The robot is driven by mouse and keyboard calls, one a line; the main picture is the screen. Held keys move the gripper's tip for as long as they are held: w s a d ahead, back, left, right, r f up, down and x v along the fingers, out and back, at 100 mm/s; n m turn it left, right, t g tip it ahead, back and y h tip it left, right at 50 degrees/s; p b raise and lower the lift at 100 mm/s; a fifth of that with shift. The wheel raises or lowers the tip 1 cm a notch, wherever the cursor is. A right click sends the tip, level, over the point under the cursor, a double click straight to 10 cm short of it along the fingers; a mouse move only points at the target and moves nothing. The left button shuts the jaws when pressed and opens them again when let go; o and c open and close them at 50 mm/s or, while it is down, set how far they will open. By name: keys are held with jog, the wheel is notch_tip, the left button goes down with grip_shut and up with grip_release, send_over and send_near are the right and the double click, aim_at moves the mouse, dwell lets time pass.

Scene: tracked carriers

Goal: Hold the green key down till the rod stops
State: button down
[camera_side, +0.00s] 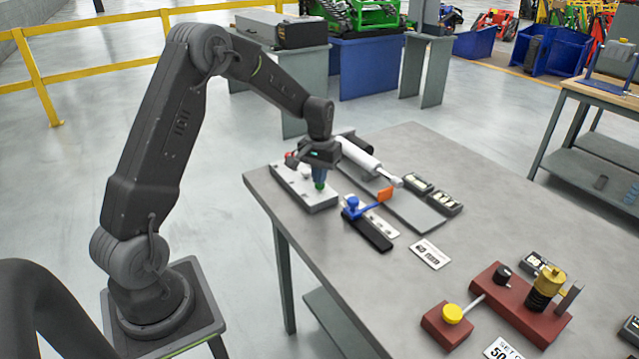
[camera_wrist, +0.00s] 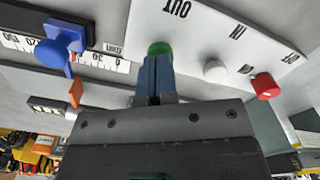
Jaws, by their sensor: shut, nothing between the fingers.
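The green key (camera_side: 320,186) sits at the near end of a pale grey control box (camera_side: 290,184). In the wrist view the green key (camera_wrist: 160,48) shows just beyond the tips of my gripper (camera_wrist: 156,62), beside the word OUT. My gripper (camera_side: 319,177) is shut and points down over the key. The tips look to be at the key; how far it is pressed I cannot tell. A white cylinder (camera_side: 357,154) lies behind the box, with its rod (camera_side: 385,176) reaching right to a pale end piece near an orange flag (camera_side: 386,194).
A white knob (camera_wrist: 215,71) and a red knob (camera_wrist: 265,86) stand on the same box. A blue slider (camera_side: 352,207) rides a printed scale in front. Dark red blocks (camera_side: 520,305) with yellow knobs stand at the near right.

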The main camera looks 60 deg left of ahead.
jog(key=shift+r, duration=1.9)
